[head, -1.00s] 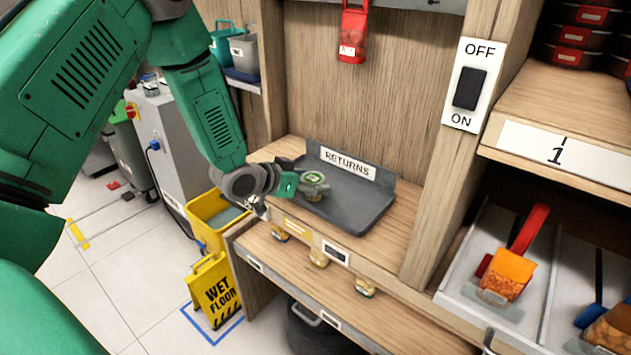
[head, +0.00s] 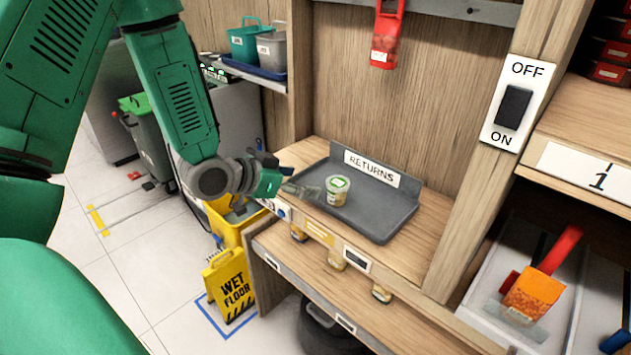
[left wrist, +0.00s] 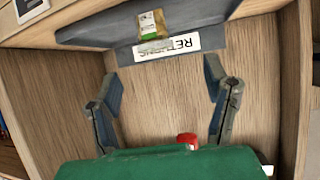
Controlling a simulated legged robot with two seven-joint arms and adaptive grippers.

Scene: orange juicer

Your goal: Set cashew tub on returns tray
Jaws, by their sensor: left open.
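The cashew tub (head: 338,191), a small clear tub with a green and white lid, stands upright on the left part of the dark grey returns tray (head: 385,221). The tray has a raised back with a RETURNS label (head: 371,168). My left gripper (head: 312,193) is open, just left of the tub and apart from it. In the left wrist view the open fingers (left wrist: 165,105) have nothing between them, and the tub (left wrist: 152,25) shows beyond them on the tray. My right gripper is not in view.
A red scoop (head: 387,40) hangs on the back panel above the tray. A wooden post with an OFF/ON switch (head: 513,107) stands right of it. Several small tubs sit on the shelf below. A yellow wet floor sign (head: 230,287) and bucket stand on the floor left.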

